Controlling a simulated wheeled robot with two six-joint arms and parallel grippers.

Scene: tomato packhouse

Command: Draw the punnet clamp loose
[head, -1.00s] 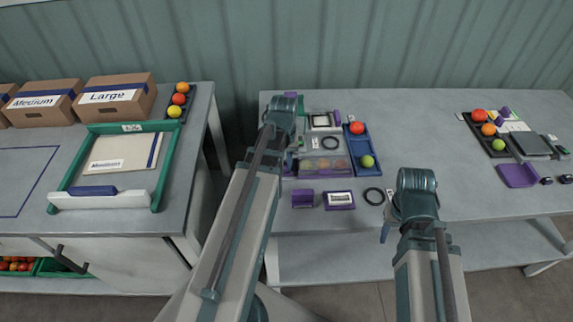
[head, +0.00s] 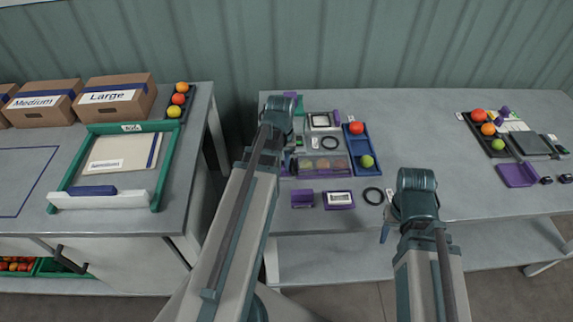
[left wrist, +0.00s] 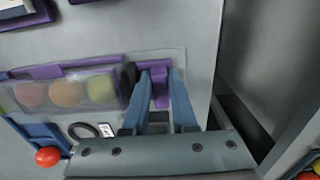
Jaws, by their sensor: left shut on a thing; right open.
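The clear punnet (head: 322,167) of tomatoes lies on the right-hand table in the head view, and it shows at the left of the left wrist view (left wrist: 90,91). At its end, my left gripper (left wrist: 158,80) is shut on the purple punnet clamp (left wrist: 160,92), with a blue finger on each side of it. The clamp stands beside a purple strip on the bench board. In the head view my left arm hides most of the clamp. My right gripper (head: 386,231) is open and empty in front of the table; its fingertips are mostly hidden.
A blue tray (head: 373,177) with a red and a green tomato stands right of the punnet. The table's middle right is clear. A gap separates the tables.

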